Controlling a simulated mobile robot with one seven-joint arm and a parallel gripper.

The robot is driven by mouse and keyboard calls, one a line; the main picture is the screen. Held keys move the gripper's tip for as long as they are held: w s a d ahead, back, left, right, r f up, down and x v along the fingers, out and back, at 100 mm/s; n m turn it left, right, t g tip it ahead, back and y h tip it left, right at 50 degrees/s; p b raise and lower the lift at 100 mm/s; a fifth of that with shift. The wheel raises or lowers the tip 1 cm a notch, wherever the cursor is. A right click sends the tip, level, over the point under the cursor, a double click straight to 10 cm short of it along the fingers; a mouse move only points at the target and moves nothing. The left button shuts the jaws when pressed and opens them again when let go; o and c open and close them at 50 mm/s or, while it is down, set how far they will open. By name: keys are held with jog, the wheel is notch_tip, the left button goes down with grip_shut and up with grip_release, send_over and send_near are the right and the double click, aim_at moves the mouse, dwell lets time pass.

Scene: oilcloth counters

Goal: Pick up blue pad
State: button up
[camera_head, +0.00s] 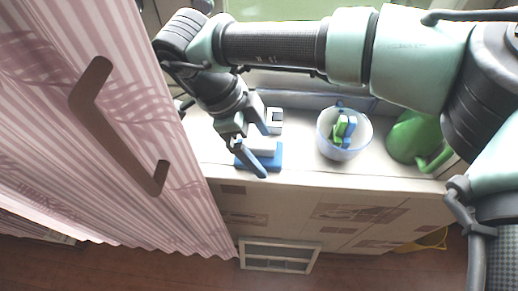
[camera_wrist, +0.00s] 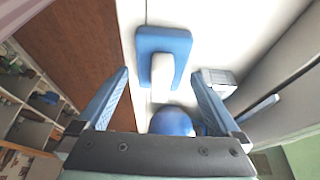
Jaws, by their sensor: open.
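The blue pad (camera_head: 275,160) lies on the pale counter near its front edge, with a white block-shaped part on top. In the wrist view, the blue pad (camera_wrist: 163,40) shows at the top centre, beyond my fingertips, with its white part pointing down the picture. My gripper (camera_head: 258,150) is above and beside the pad and partly covers it in the head view. In the wrist view, my gripper (camera_wrist: 160,90) has its two fingers wide apart, with nothing held between them. I cannot tell whether a finger touches the pad.
A clear tub (camera_head: 332,148) with green and blue items stands right of the pad, beside a green watering can (camera_head: 408,138). A small white-and-grey object (camera_head: 274,115) sits behind the pad. A pink striped panel with a brown handle (camera_head: 90,85) stands left. A rounded blue object (camera_wrist: 171,122) shows between my fingers.

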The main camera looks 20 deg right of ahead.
aim_at(260, 144)
jog(key=c, duration=1.3)
jog(key=shift+r, duration=0.1)
notch_tip(260, 144, up, 18)
jog(key=p, duration=1.2)
jog(key=shift+p, duration=0.4)
jog(key=o, duration=0.7)
jog(key=c, duration=0.5)
jog(key=shift+c, duration=0.2)
